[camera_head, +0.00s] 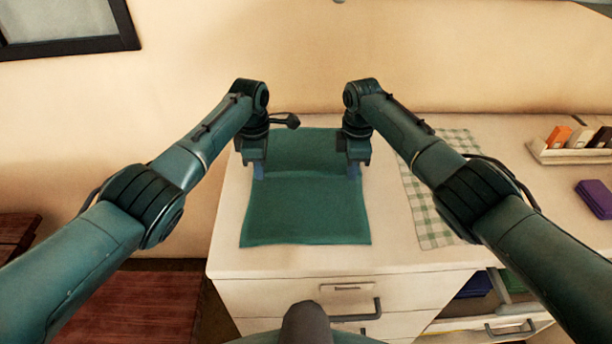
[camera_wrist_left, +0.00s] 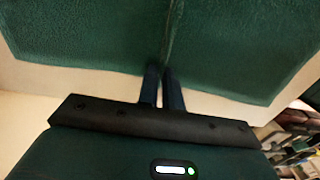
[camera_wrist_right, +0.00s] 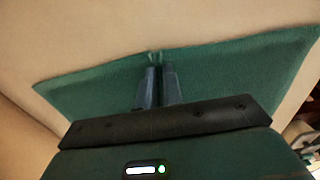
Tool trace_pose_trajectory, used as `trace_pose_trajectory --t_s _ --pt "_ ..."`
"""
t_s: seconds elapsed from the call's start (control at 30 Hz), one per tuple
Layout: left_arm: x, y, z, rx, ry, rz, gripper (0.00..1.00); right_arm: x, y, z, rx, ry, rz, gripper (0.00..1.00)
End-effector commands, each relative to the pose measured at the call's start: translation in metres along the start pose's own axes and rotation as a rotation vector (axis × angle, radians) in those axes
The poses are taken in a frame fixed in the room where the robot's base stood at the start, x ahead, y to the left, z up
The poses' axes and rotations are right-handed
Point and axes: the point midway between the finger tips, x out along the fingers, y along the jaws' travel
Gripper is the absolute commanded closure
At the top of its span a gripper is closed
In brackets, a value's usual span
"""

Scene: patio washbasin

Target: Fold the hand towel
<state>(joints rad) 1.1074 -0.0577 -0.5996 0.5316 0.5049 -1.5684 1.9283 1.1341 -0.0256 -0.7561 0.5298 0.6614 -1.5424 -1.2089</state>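The green hand towel (camera_head: 305,208) lies spread on the pale countertop, with a crosswise crease running between my two grippers. My left gripper (camera_head: 259,173) is at the towel's left edge, partway along it. In the left wrist view its fingers are close together on the towel's edge (camera_wrist_left: 225,70), and a ridge of cloth runs from the fingertips. My right gripper (camera_head: 353,171) is at the right edge, across from the left one. In the right wrist view its fingertips pinch a small bunch of the towel (camera_wrist_right: 215,75). My grippers hide parts of both side edges.
A green-and-white checked cloth (camera_head: 428,205) lies right of the towel, partly behind my right arm. Further right are an organizer tray (camera_head: 572,152) and a purple stack (camera_head: 595,198). Drawers with handles (camera_head: 345,308) are below the counter's front edge. The wall stands behind.

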Motion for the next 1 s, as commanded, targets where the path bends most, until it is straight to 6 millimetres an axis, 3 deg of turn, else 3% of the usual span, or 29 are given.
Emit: trace_pose_trajectory --t_s 0.63,1.0 --pt "-0.001 -0.001 -0.001 -0.001 0.001 -0.002 1.00 -0.001 -0.001 0.001 0.001 -0.002 -0.003 1.00" --pt "-0.031 0.000 -0.001 -0.001 0.001 -0.001 1.00 -0.030 0.000 0.001 0.001 -0.001 -0.001 1.00"
